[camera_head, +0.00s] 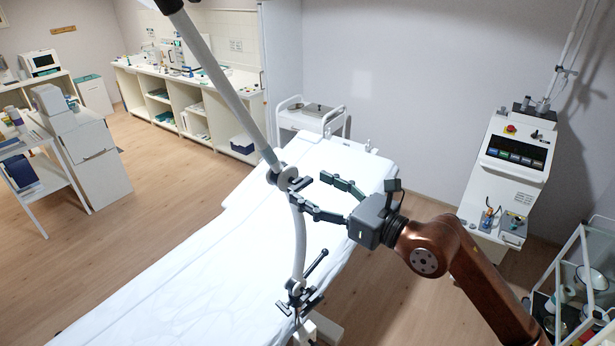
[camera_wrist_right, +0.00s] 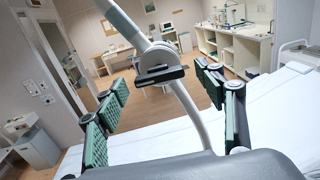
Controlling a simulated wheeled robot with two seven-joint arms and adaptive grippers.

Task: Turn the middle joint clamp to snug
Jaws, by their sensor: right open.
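The middle joint clamp (camera_head: 285,178) is a grey round joint with a dark bar handle, where the straight upper tube (camera_head: 222,84) meets the curved lower tube (camera_head: 299,238). In the right wrist view the clamp (camera_wrist_right: 160,68) sits ahead, with its dark handle (camera_wrist_right: 162,76) lying nearly level. My right gripper (camera_head: 314,196) is open, its fingers pointing left at the clamp. In the wrist view the gripper's green-padded fingers (camera_wrist_right: 166,104) stand wide apart on either side of the tube, with nothing held. Whether a finger touches the handle I cannot tell. My left gripper is not in view.
A lower clamp (camera_head: 298,292) with a dark lever stands at the couch edge, below my gripper. The white-covered couch (camera_head: 190,262) lies beneath. A machine with a screen (camera_head: 512,155) and a glass-sided cart (camera_head: 580,280) stand at right. A small white trolley (camera_head: 310,116) is behind.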

